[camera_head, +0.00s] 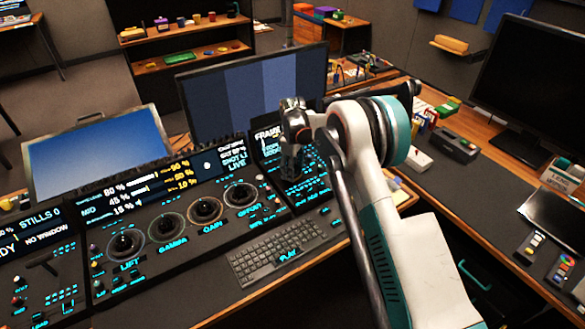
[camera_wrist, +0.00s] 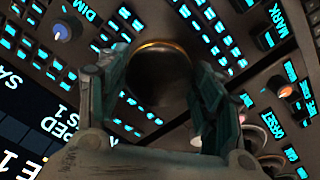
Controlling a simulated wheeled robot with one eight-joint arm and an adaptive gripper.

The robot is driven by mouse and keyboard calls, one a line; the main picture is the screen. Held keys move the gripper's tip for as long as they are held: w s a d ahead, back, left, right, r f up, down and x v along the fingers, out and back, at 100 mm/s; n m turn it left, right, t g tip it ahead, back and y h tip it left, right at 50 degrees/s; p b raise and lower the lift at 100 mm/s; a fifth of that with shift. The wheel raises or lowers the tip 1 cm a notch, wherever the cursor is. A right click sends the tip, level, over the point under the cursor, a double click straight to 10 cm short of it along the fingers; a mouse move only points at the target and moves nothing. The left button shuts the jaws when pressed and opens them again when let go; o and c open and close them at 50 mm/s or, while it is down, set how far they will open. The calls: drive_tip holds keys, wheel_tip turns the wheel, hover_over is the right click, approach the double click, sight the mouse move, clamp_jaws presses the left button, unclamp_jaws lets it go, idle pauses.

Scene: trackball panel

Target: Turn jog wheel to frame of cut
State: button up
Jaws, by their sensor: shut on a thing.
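The jog wheel (camera_wrist: 160,70) shows in the wrist view as a dark round disc with a thin gold rim, set among lit cyan buttons. My gripper (camera_wrist: 157,84) has one finger on each side of it and is shut on it. In the head view my gripper (camera_head: 291,172) points down onto the right section of the control panel (camera_head: 262,176), below the display reading "FRAME". There the wheel is hidden behind my gripper. The rest of the display text is partly covered by my arm.
Several trackballs, including the lift one (camera_head: 126,243), lie left of my gripper. A keyboard (camera_head: 278,250) is in front, a monitor (camera_head: 255,90) behind. In the wrist view, knobs such as a blue-tipped one (camera_wrist: 65,30) and an orange-lit one (camera_wrist: 287,91) stand near the fingers.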

drive_tip(key=shift+m, duration=0.3)
drive_tip(key=m, duration=0.5)
drive_tip(key=shift+m+b, duration=0.3)
drive_tip(key=shift+m, duration=0.1)
drive_tip(key=m, duration=0.5)
drive_tip(key=shift+s+a, duration=0.1)
drive_tip(key=shift+a, duration=0.05)
drive_tip(key=o, duration=1.1)
drive_tip(key=shift+c, duration=0.2)
wheel_tip(320, 180, up, 12)
